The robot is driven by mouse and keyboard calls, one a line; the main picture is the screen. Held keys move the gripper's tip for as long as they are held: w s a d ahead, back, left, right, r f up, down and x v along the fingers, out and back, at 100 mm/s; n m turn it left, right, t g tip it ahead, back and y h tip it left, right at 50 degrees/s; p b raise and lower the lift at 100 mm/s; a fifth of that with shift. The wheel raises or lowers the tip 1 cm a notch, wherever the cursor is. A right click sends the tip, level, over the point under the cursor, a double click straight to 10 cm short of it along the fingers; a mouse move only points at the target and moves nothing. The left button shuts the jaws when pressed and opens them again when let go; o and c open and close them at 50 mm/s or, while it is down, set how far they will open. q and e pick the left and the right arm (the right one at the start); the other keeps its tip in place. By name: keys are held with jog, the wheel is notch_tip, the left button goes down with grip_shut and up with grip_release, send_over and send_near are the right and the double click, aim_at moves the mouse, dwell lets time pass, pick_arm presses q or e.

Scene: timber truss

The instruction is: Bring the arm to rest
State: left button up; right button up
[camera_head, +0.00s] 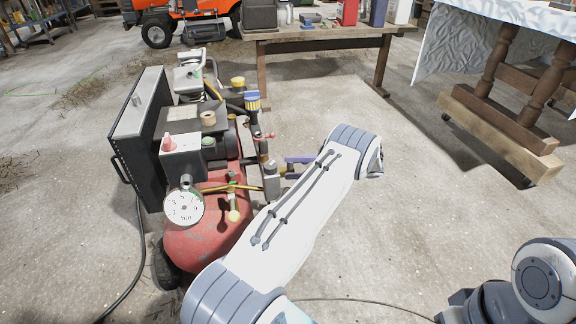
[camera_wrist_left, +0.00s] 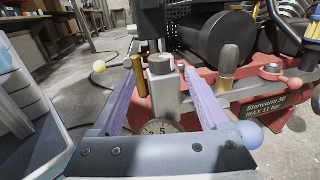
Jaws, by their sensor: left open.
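My left arm reaches from the bottom of the head view toward the red air compressor (camera_head: 205,240). My left gripper (camera_head: 285,168) is beside the compressor's fittings, partly hidden behind my own arm. In the left wrist view its two purple fingers (camera_wrist_left: 158,74) stand apart. A grey metal fitting (camera_wrist_left: 163,92) shows between the fingers; I cannot tell whether they touch it. Part of my right arm shows at the bottom right of the head view, but its gripper does not show.
The compressor carries a round gauge (camera_head: 184,207), brass pipes and a black panel (camera_head: 140,125). A wooden workbench (camera_head: 325,34) stands behind, with an orange tractor (camera_head: 180,8) at the back left. A wooden-legged table (camera_head: 500,130) stands at right. Concrete floor (camera_head: 400,220) is clear between.

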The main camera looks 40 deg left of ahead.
jog(key=shift+d, duration=0.25)
jog(key=shift+w, duration=0.1)
